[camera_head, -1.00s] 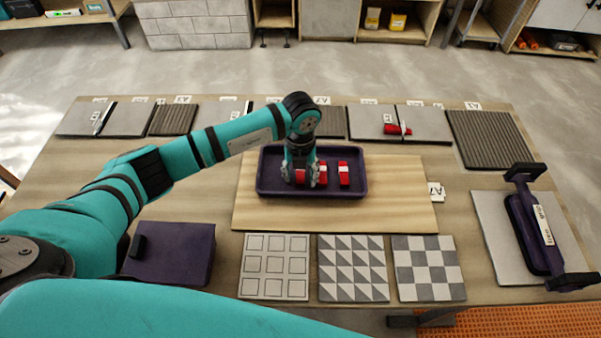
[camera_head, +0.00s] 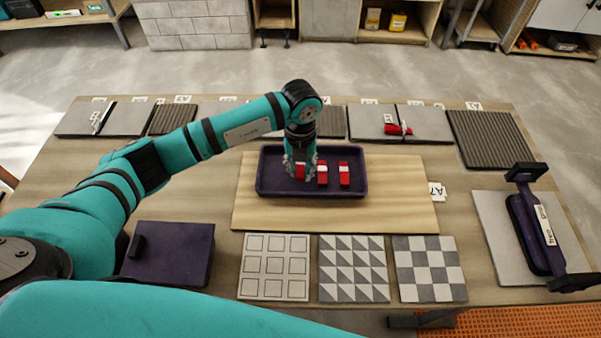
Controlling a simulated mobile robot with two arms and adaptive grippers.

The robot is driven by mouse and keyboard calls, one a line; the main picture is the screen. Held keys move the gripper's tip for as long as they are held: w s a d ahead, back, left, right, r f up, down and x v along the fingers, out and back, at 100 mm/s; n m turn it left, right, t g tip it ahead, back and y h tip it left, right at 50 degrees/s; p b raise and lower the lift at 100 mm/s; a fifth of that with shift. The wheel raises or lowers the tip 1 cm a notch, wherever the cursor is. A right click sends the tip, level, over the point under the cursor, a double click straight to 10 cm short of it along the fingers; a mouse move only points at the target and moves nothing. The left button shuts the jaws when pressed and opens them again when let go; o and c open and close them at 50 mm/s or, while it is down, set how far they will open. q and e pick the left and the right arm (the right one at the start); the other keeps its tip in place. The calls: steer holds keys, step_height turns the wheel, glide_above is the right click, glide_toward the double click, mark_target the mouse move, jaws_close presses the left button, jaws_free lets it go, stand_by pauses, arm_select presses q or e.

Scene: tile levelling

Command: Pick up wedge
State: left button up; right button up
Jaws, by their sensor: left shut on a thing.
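Red wedges sit in a dark purple tray (camera_head: 353,191) on a light wooden board. My left gripper (camera_head: 300,172) points down into the tray, at its left half, and is shut on a red wedge (camera_head: 300,171), which shows between the fingers. A second red wedge (camera_head: 322,173) stands just right of the gripper, and a third wedge (camera_head: 344,173) stands further right. Whether the held wedge touches the tray floor cannot be told. Another red wedge (camera_head: 397,130) lies on the grey tiles at the back right. My right gripper is not in view.
Three patterned tiles, among them a checkered tile (camera_head: 429,268), lie along the front. A purple box (camera_head: 170,254) is at the front left. A purple-handled tool (camera_head: 535,233) rests on a grey tile at the right. The wooden board (camera_head: 400,205) is clear right of the tray.

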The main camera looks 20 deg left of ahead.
arm_select(q)
steer(key=s+d, duration=0.3)
steer(key=d, duration=0.1)
steer(key=s+d+r+b, duration=0.1)
steer(key=s+d, duration=0.2)
steer(key=s, duration=0.1)
steer(key=s+d+r+b, duration=0.1)
steer(key=s+d, duration=0.3)
steer(key=shift+d+r, duration=0.25)
steer(key=shift+d, duration=0.1)
